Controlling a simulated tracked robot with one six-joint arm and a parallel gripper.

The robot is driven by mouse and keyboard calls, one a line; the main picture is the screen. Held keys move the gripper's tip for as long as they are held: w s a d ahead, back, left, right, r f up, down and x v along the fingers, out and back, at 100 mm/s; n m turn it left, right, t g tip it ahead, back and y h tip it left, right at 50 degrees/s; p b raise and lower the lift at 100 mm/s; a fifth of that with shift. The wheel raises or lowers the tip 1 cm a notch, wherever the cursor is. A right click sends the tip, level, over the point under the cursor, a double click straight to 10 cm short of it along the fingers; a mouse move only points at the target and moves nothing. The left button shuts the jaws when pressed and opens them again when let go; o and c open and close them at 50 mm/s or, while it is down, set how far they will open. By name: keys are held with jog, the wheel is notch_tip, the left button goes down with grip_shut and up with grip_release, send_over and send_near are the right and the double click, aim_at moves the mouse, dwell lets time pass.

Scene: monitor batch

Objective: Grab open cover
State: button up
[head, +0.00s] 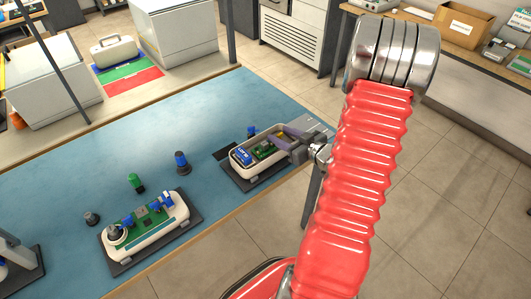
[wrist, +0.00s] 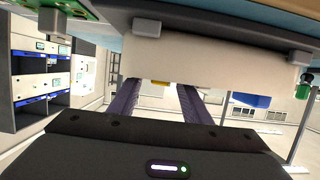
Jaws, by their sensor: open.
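An open cream monitor housing (head: 243,166) sits on a dark mat at the right end of the blue table. It holds a blue battery (head: 242,156) and a green board (head: 263,151). My gripper (head: 284,138) is open at the housing's right end, its fingers reaching over that end. In the wrist view, my gripper (wrist: 158,100) shows two spread dark purple fingers, with the pale housing wall (wrist: 215,72) across their far ends. The fingertips are partly hidden, and I cannot tell whether they touch it. I cannot make out a separate cover for certain.
A second cream housing (head: 167,231) with a green board stands on another dark mat at the left. Blue-topped (head: 182,163), green (head: 136,183) and grey (head: 91,219) small parts stand on the blue table (head: 100,170). The table's middle is mostly clear.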

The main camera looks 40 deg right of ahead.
jog(key=shift+x, duration=0.8)
jog(key=shift+c, duration=0.4)
grip_shut()
